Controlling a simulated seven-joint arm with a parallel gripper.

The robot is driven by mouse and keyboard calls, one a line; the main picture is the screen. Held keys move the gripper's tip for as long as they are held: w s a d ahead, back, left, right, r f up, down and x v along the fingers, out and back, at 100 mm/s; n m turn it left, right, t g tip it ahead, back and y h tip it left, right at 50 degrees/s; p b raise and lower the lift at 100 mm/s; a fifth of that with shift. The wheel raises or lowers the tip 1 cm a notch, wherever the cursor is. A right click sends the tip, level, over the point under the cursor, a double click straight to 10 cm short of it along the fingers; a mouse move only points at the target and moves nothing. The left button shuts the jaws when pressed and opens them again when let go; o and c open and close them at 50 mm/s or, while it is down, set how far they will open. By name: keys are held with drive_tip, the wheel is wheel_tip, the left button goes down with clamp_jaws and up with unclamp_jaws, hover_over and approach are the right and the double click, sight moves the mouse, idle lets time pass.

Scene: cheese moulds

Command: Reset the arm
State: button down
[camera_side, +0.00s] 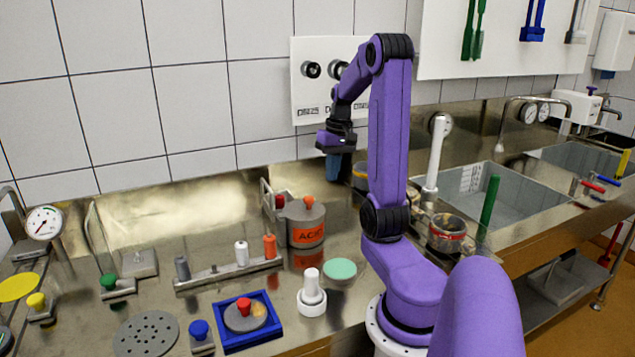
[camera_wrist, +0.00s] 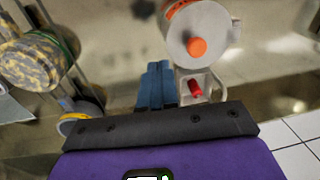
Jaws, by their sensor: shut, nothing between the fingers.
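My gripper (camera_side: 334,167) hangs in the air near the back wall, fingers pointing down, to the right of the grey pot. Its blue fingers show side by side in the wrist view (camera_wrist: 157,86), together with nothing between them. The purple arm is raised and bent over at the top. The grey pot (camera_side: 304,234) has an orange knob and an orange label. Its lid and knob also show in the wrist view (camera_wrist: 198,42), beside the fingers and apart from them.
A blue tray (camera_side: 270,340), a white plunger-shaped piece (camera_side: 312,294), a mint disc (camera_side: 340,269) and a rack (camera_side: 228,275) stand on the steel counter. A tall white cylinder (camera_side: 435,152) and a sink (camera_side: 500,195) lie to the right. The space around my gripper looks clear.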

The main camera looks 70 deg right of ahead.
drive_tip(key=s+d+r, duration=0.2)
drive_tip(key=s+d, duration=0.3)
drive_tip(key=w+a+f+n+g, duration=0.1)
drive_tip(key=w+a+n, duration=0.4)
drive_tip(key=a, duration=0.8)
drive_tip(key=w+a+f+n, duration=0.1)
drive_tip(key=w+a+n, duration=0.45)
drive_tip(key=a, duration=0.65)
drive_tip(key=s+a+f+n, duration=0.2)
drive_tip(key=s+a+n, duration=0.8)
drive_tip(key=s+a, duration=0.5)
drive_tip(key=shift+a+f+n, duration=0.3)
drive_tip(key=shift+a+n, duration=0.05)
drive_tip(key=shift+a, duration=1)
